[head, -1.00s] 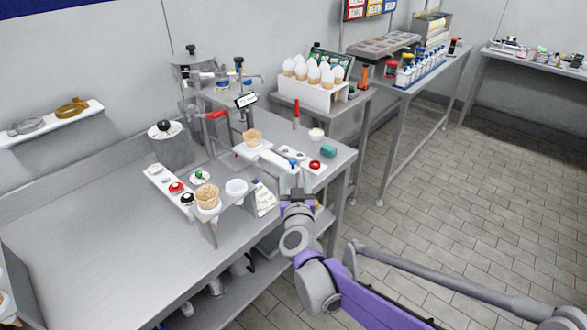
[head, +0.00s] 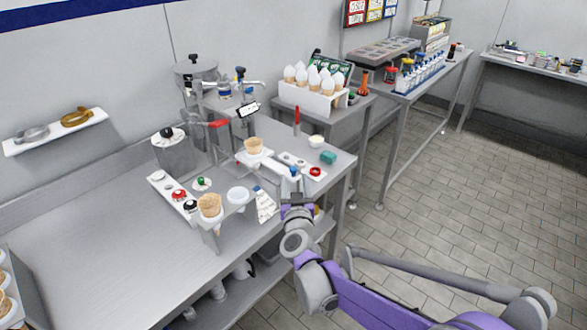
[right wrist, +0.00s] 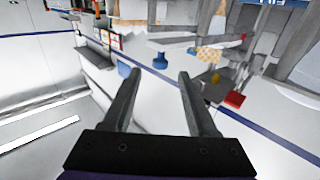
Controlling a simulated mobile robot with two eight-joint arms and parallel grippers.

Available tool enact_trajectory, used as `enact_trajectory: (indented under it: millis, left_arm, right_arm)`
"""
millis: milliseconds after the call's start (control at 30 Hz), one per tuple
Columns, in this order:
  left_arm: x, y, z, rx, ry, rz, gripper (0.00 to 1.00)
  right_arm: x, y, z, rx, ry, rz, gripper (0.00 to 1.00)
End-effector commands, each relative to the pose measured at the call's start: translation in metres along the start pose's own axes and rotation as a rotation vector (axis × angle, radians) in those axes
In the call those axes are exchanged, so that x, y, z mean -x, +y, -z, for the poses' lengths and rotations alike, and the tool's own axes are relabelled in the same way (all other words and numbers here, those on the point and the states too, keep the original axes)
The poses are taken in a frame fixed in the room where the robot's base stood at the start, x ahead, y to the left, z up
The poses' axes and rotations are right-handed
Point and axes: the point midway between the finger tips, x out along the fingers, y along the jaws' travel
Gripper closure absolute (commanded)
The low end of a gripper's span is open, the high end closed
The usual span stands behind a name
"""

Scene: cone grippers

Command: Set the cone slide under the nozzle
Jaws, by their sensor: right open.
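The cone slide (head: 262,160) is a white strip on the steel table, with a wafer cone (head: 253,146) upright at its far end. A blue knob (head: 293,171) shows at its near end, close to my gripper. The dispenser with the nozzle stands behind the cone, with a red lever (head: 219,123) and a small display (head: 248,109); the nozzle tip is hard to make out. My right gripper (head: 296,188) is open and empty at the near end of the slide. In the right wrist view its fingers (right wrist: 155,75) are apart, with a blue knob (right wrist: 160,61) beyond them.
A cone holder with a cone (head: 210,206) and a white cup (head: 238,195) stands left of my gripper. The left worktop (head: 110,250) is clear.

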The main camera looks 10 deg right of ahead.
Motion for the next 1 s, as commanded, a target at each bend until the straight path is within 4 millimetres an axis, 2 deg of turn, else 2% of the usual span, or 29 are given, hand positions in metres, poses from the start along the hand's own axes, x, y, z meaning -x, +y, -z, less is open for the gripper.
enact_trajectory:
  millis: [100,300,467,700,767,1000]
  left_arm:
    - [0.003,0.0,0.002,0.0,0.001,0.0,0.5]
    - [0.006,0.0,0.004,0.0,0.002,0.0,0.5]
    - [0.006,0.0,0.004,0.0,0.003,0.0,0.5]
    - [0.006,0.0,0.004,0.0,0.003,0.0,0.5]
    - [0.006,0.0,0.004,0.0,0.003,0.0,0.5]
    - [0.006,0.0,0.004,0.0,0.003,0.0,0.5]
  right_arm:
    - [-0.024,0.0,0.001,-0.001,0.0,-0.001,0.42]
    - [-0.05,0.0,0.001,-0.001,0.0,-0.001,0.42]
    - [-0.058,0.0,0.0,-0.001,0.0,0.0,0.42]
    - [-0.058,0.0,0.0,-0.001,0.0,0.0,0.42]
    - [-0.058,0.0,0.0,-0.001,0.0,0.0,0.51]
    - [-0.058,0.0,0.0,-0.001,0.0,0.0,0.94]
